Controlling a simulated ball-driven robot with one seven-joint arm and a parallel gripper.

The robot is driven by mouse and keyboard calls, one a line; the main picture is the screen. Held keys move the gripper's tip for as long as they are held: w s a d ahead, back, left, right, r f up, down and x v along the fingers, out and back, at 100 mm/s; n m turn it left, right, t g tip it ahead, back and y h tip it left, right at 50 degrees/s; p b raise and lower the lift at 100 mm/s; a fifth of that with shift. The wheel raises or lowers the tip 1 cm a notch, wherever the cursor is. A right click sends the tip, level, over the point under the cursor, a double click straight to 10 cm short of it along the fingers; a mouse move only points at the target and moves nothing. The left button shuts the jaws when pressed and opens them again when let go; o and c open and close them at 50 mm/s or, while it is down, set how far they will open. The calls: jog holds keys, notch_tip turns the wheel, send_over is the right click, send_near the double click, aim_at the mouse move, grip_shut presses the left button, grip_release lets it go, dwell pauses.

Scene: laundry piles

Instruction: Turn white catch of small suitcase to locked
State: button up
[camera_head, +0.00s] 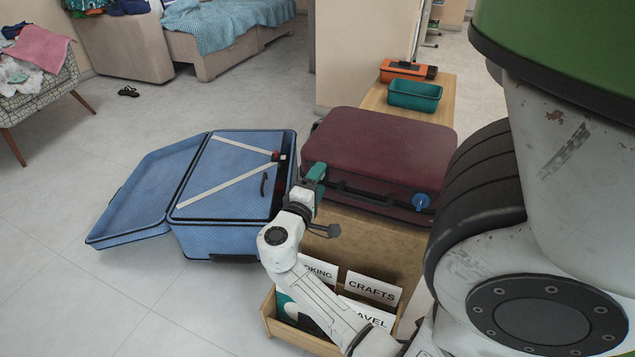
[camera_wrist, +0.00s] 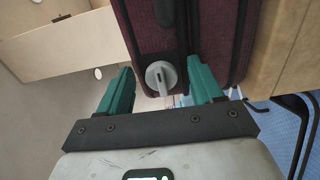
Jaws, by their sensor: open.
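The maroon suitcase (camera_head: 380,150) lies closed on a wooden bench, and its side fills the top of the wrist view (camera_wrist: 215,35). Its round white catch (camera_wrist: 161,77) has a raised grip with a dark slot, standing nearly upright in the wrist view. My gripper (camera_wrist: 161,84) is open, with one teal finger on each side of the catch and gaps between. I cannot tell how deep the fingers reach. In the head view my gripper (camera_head: 316,176) is at the suitcase's left front corner and the white catch is hidden. A blue catch (camera_head: 421,202) sits at the right front.
A larger blue suitcase (camera_head: 215,190) lies open on the floor, close left of my gripper. A wooden box (camera_head: 268,312) of labelled folders stands below my arm. A teal bin (camera_head: 414,95) and an orange one (camera_head: 402,70) are behind the maroon suitcase. The left floor is mostly clear.

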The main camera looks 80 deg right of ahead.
jog(key=shift+a, duration=0.1)
jog(key=p+v, duration=0.2)
jog(key=v, duration=0.8)
jog(key=shift+a+p, duration=0.3)
jog(key=shift+w, duration=0.1)
jog(key=a+f+t+y, duration=0.4)
jog(key=a+f+y, duration=0.3)
jog(key=f+y, duration=0.15)
jog(key=a+f+n+t+y, duration=0.3)
jog(key=a+y, duration=0.5)
jog(key=a, duration=0.8)
notch_tip(320, 180, up, 30)
jog(key=p, duration=3)
jog(key=shift+w+a+r+p, duration=0.2)
jog(key=shift+a+p, duration=0.1)
